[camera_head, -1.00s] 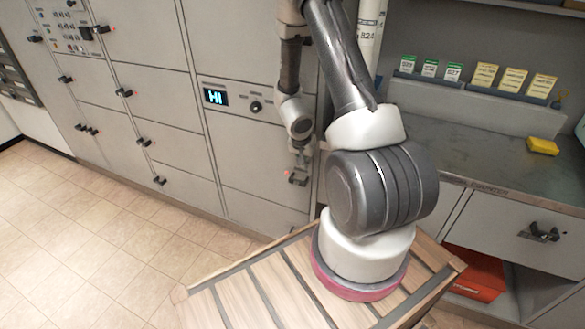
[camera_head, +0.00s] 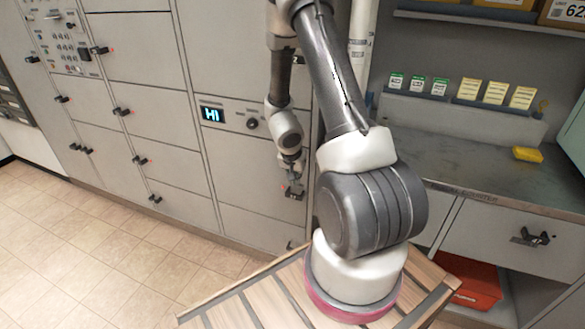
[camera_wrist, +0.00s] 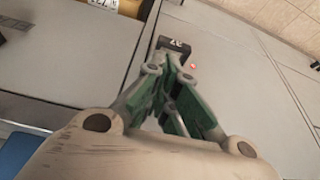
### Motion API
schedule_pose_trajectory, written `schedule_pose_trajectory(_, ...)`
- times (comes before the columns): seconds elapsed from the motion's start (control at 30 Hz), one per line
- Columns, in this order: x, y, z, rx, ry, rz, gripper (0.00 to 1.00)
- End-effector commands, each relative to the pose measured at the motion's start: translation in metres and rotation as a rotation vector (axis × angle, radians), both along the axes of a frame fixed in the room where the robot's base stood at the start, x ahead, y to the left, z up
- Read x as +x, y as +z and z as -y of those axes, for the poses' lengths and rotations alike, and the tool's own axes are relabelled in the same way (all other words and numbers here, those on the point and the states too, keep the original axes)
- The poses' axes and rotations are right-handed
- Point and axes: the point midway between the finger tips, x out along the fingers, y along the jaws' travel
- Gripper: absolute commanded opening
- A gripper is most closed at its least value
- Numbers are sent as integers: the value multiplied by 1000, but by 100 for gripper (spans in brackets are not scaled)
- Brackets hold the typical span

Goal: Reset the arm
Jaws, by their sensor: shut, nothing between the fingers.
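My arm reaches from its base toward the grey locker wall, with the forearm hanging down. My gripper (camera_head: 291,172) is at the lower locker doors, below and right of the lit display (camera_head: 212,114). A dark door handle (camera_head: 295,192) is right at the fingertips. In the wrist view the gripper (camera_wrist: 172,75) has its green-sided fingers together, with nothing seen between them. A black handle (camera_wrist: 174,46) with a white mark lies just beyond the fingertips. I cannot tell whether they touch it.
Several locker doors with dark handles fill the left. The tiled floor (camera_head: 90,250) at lower left is clear.

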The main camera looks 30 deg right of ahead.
Motion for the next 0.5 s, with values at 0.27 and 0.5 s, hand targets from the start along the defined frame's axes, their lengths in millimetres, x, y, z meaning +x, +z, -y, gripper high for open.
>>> schedule_pose_trajectory(0.27,-9,43,-14,1,-1,3,0)
schedule_pose_trajectory(0.5,-14,61,-21,1,0,0,0)
